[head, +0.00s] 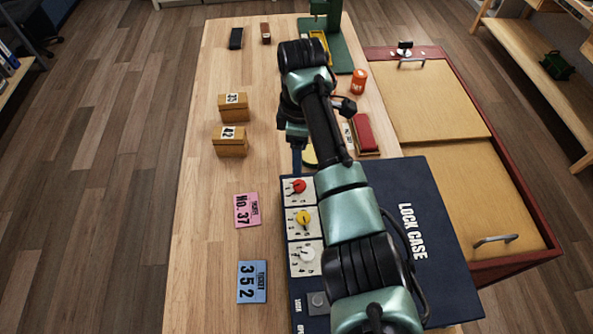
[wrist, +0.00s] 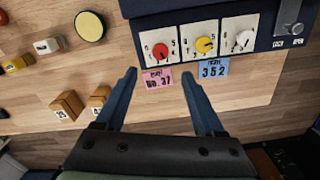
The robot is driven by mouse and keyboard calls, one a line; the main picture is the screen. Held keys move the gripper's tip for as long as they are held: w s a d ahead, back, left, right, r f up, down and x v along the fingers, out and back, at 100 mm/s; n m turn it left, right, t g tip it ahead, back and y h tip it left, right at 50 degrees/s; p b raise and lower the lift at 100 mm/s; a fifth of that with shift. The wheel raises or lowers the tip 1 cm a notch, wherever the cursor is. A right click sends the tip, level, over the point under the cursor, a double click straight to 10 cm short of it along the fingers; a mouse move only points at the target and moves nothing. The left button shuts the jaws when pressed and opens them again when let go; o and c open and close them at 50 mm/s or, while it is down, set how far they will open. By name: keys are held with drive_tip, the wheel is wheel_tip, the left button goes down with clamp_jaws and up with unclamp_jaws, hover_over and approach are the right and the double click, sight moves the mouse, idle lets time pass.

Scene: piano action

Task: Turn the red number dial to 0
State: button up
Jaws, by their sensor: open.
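The red number dial (head: 298,186) is a round red knob on a white numbered plate, in a row with a yellow dial (head: 303,217) and a white dial (head: 307,254) on the dark blue lock case (head: 435,196). In the wrist view the red dial (wrist: 160,50) lies just beyond and between my fingertips, and nothing touches it. Which digit it points to is too small to tell. My gripper (wrist: 158,74) is open and empty, its two blue fingers spread wide. In the head view the gripper is mostly hidden behind my arm.
A pink ticket "No. 37" (head: 247,211) and a blue ticket "352" (head: 252,282) lie left of the case. Two small boxes (head: 233,105) (head: 230,141), an orange can (head: 358,81) and a red block (head: 365,133) stand farther back. The table's left side is mostly clear.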

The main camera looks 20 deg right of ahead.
sight(299, 184)
wheel_tip(299, 184, down, 11)
drive_tip(key=shift+f, duration=0.1)
idle(0.3)
drive_tip(key=shift+s, duration=0.1)
clamp_jaws()
